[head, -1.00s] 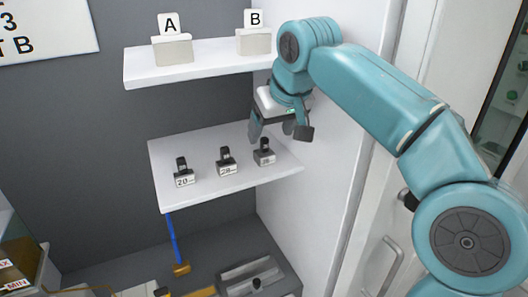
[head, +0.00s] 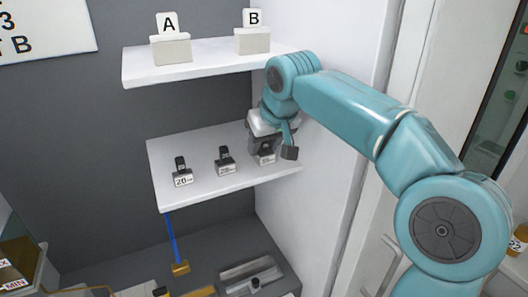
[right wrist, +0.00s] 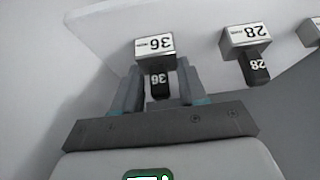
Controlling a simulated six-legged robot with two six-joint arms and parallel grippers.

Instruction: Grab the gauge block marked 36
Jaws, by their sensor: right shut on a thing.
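The gauge block marked 36 (head: 266,158) stands at the right end of the lower white shelf, partly hidden by my gripper in the head view. In the right wrist view, the block marked 36 (right wrist: 155,47) shows a pale labelled base and a dark handle that also bears 36. My right gripper (head: 268,148) is down at this block, its fingers on either side of the handle, shut on it. The gripper (right wrist: 158,80) also fills the lower middle of the right wrist view. The block still appears to rest on the shelf. My left gripper is not in view.
On the lower shelf (head: 215,193), the block marked 28 (head: 226,167) stands just left, and the block marked 20 (head: 183,178) farther left. An upper shelf (head: 140,75) holds boxes signed A (head: 171,50) and B (head: 253,41). A white side wall stands close right.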

